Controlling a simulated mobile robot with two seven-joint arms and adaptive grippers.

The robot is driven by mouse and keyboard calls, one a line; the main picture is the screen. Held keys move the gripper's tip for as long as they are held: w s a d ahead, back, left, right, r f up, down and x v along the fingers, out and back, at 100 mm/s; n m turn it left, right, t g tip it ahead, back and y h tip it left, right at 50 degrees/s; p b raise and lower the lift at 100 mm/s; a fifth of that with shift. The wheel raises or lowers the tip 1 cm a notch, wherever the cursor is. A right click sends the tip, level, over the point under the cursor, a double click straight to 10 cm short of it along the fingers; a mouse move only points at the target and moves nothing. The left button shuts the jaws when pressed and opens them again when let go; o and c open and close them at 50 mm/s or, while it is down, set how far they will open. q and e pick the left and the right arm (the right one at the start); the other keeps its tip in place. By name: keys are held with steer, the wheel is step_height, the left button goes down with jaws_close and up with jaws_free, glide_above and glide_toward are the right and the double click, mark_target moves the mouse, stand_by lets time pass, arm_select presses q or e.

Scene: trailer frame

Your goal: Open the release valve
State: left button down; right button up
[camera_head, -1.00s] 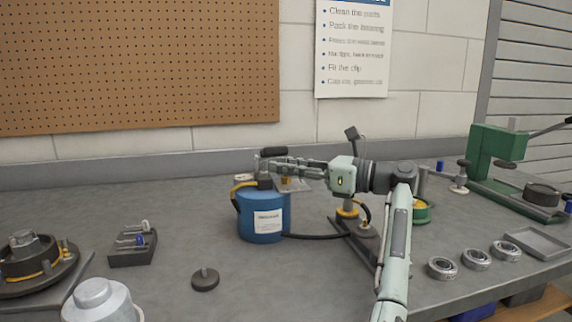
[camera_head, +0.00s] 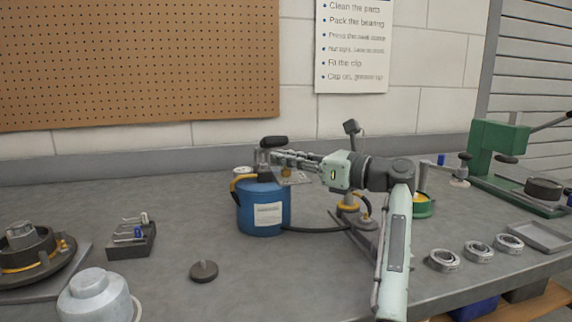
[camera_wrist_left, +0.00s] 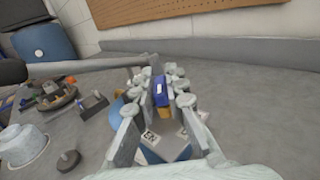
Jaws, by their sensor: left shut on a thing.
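A blue canister (camera_head: 263,212) with a white label stands upright on the bench. A yellow band, a black lever (camera_head: 274,141) and a brass fitting (camera_head: 286,171) show at its top. My left gripper (camera_head: 268,156) reaches over the canister top from the right, its fingers lying nearly level. In the left wrist view, a small blue handle (camera_wrist_left: 160,88) sits between the fingers (camera_wrist_left: 158,75), with a brass piece (camera_wrist_left: 165,112) below it. The gripper is shut on this blue handle, which looks like the release valve. The fingers hide part of it. My right gripper is out of view.
A black hose runs from the canister to a stand (camera_head: 350,212) with a brass ring. A small black block with levers (camera_head: 132,240), a dark knob (camera_head: 204,271) and a hub (camera_head: 30,255) lie left. Several bearings (camera_head: 479,252) and a green press (camera_head: 497,155) are right.

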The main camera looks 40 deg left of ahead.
arm_select(q)
steer(key=shift+s+f+m+t+b, duration=0.15)
steer(key=shift+m+t+b, duration=0.25)
steer(key=shift+m+t, duration=0.9)
steer(key=shift+t, duration=0.7)
steer(key=shift+r+m+t+h, duration=0.2)
steer(key=shift+m+t+h, duration=0.15)
steer(key=shift+t, duration=0.45)
steer(key=shift+m+t+p, duration=0.3)
steer(key=shift+m+t, duration=0.25)
steer(key=shift+t, duration=0.05)
steer(key=m+t+h+p, duration=0.1)
steer(key=t, duration=0.1)
steer(key=m+t+h+p, duration=0.1)
steer(key=m+t+p, duration=0.1)
steer(key=shift+r+h, duration=0.15)
steer(key=shift+h, duration=0.1)
steer(key=shift+m+t+h+p, duration=0.5)
steer(key=shift+t+p, duration=0.1)
steer(key=shift+t, duration=0.1)
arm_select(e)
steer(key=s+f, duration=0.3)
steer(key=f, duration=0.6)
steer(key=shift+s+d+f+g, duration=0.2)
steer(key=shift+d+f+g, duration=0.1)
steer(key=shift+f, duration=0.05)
